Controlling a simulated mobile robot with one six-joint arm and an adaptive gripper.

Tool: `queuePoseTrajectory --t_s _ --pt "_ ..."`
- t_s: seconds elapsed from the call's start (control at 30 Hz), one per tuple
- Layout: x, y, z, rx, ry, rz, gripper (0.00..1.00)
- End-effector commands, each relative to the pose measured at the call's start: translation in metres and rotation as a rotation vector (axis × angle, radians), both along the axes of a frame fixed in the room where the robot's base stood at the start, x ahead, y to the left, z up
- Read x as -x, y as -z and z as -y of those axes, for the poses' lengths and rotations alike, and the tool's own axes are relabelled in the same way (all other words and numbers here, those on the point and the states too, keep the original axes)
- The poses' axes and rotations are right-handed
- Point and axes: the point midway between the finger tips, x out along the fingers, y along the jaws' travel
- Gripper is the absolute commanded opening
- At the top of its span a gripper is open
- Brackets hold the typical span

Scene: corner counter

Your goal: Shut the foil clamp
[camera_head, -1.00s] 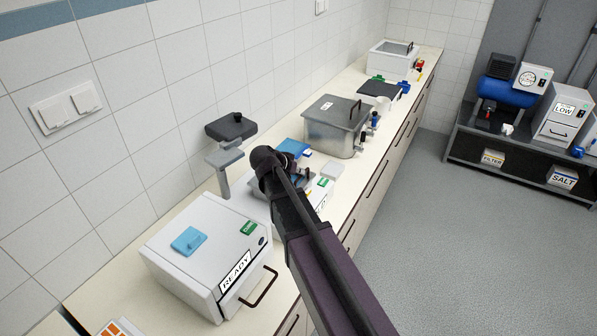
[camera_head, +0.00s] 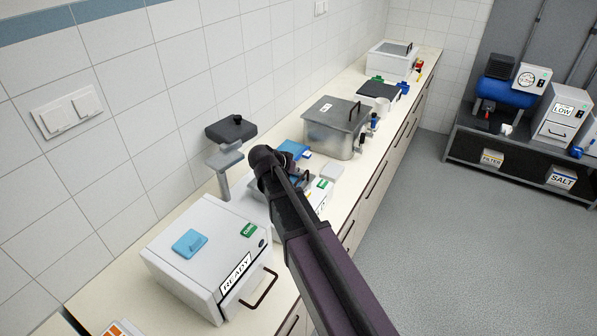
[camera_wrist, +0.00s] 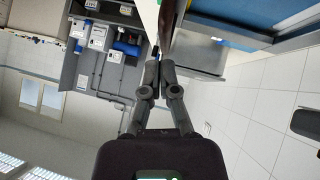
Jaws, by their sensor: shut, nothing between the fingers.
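No part in these views can be picked out for certain as the foil clamp. A pale machine (camera_head: 257,208) with dark and blue parts on top stands mid-counter, largely hidden behind my arm in the head view. My gripper is at this machine, but its fingers are hidden there by my own arm. In the wrist view my gripper (camera_wrist: 160,72) has its two dark fingertips together, with nothing between them. A blue surface (camera_wrist: 225,32) with a grey metal-like box beside it lies just beyond the fingertips, to the right.
A white box marked READY (camera_head: 192,283) stands at the near end. A grey stand with a dark head (camera_head: 231,130) is by the tiled wall. A steel tank (camera_head: 331,130) stands farther along. The floor right of the counter is clear.

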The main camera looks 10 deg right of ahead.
Motion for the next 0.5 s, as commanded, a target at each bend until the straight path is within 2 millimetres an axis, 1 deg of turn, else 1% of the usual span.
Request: queuePoseTrajectory --t_s 0.03,0.3,0.5 --pt "-0.001 -0.008 -0.001 0.001 0.000 0.001 0.00" --pt "-0.003 -0.031 -0.003 0.002 -0.001 0.002 0.00" --pt "0.008 -0.047 -0.018 0.002 -0.004 0.002 0.00"
